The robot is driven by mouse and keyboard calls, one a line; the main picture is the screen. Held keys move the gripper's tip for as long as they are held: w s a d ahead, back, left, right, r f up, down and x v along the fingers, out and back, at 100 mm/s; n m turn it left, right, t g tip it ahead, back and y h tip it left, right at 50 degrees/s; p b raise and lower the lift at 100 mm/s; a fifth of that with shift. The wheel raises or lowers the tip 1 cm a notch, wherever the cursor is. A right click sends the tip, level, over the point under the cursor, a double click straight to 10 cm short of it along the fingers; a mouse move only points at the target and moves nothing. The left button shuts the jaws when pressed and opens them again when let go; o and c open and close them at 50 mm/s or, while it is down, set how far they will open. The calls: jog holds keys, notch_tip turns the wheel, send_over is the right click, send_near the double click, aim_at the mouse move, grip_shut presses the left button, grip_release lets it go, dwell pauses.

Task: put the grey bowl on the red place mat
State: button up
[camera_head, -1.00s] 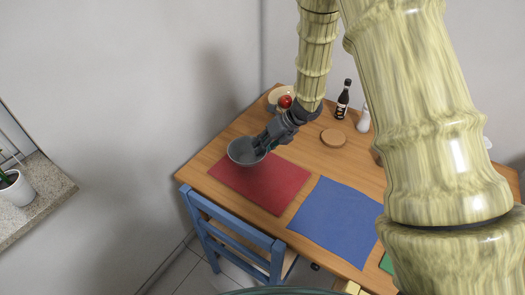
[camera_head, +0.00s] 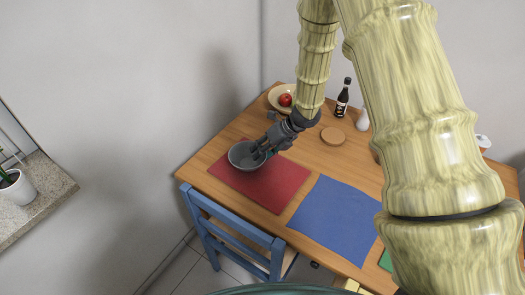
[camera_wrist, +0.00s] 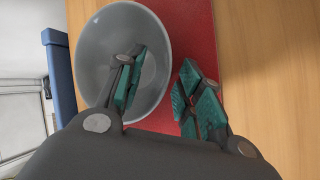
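The grey bowl (camera_head: 240,158) sits upright on the red place mat (camera_head: 268,184), near the mat's upper left edge in the head view. In the wrist view the bowl (camera_wrist: 105,60) fills the upper left, with the red mat (camera_wrist: 195,30) to its right. My gripper (camera_head: 262,150) is at the bowl's right rim. In the wrist view my gripper (camera_wrist: 162,82) has its fingers apart, one inside the bowl and one outside over the mat. The rim lies between them with visible gaps. The bowl's underside is hidden.
A blue mat (camera_head: 335,218) lies right of the red one. A plate with a red apple (camera_head: 285,100), a dark bottle (camera_head: 343,99), a white shaker (camera_head: 363,119) and a round wooden coaster (camera_head: 333,136) stand farther back. A blue chair (camera_head: 232,235) stands at the table's near edge.

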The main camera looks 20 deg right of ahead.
jog(key=v, duration=1.2)
jog(key=shift+b, duration=0.45)
jog(key=shift+r, duration=0.1)
